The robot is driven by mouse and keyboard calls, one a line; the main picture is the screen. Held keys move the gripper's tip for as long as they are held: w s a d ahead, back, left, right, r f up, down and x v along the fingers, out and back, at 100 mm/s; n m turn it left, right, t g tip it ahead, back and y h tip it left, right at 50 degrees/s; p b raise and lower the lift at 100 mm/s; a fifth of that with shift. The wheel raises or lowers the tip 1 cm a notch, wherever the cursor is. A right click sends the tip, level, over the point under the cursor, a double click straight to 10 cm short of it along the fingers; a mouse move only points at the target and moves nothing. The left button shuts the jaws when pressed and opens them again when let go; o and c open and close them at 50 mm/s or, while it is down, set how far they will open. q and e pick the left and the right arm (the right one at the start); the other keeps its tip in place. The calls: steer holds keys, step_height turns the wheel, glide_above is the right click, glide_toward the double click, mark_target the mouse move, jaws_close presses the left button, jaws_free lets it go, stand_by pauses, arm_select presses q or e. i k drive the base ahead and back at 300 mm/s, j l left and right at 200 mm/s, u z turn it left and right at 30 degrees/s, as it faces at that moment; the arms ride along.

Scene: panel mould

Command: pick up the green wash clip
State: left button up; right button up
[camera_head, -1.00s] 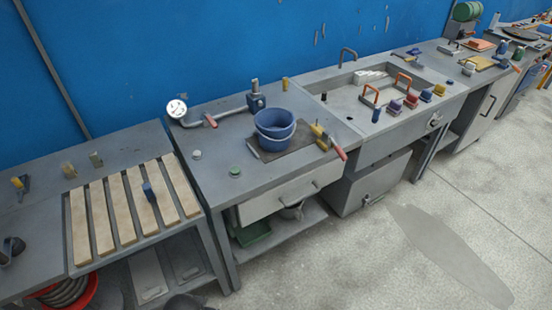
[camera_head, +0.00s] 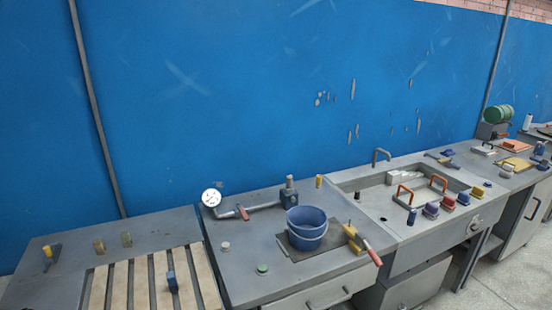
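A small round green piece (camera_head: 262,269) lies on the grey bench top, in front and to the left of the blue bucket (camera_head: 306,228). It is too small to tell whether it is the green wash clip. By the sink stands a group of small coloured pieces, among them a purple one (camera_head: 431,210), a red one (camera_head: 449,202) and a blue one (camera_head: 411,217). I see no clearly green one among them. Neither of my grippers is in view.
A sink basin (camera_head: 371,205) with orange-handled tools stands right of the bucket. A red-handled tool (camera_head: 371,252) overhangs the front edge. A pipe with a white dial (camera_head: 211,198) is at the back. Wooden slats (camera_head: 135,287) lie at left. A green drum (camera_head: 497,114) stands far right.

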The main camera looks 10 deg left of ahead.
mark_target(125, 237)
steer(key=l+u, duration=0.1)
steer(key=u, duration=1.2)
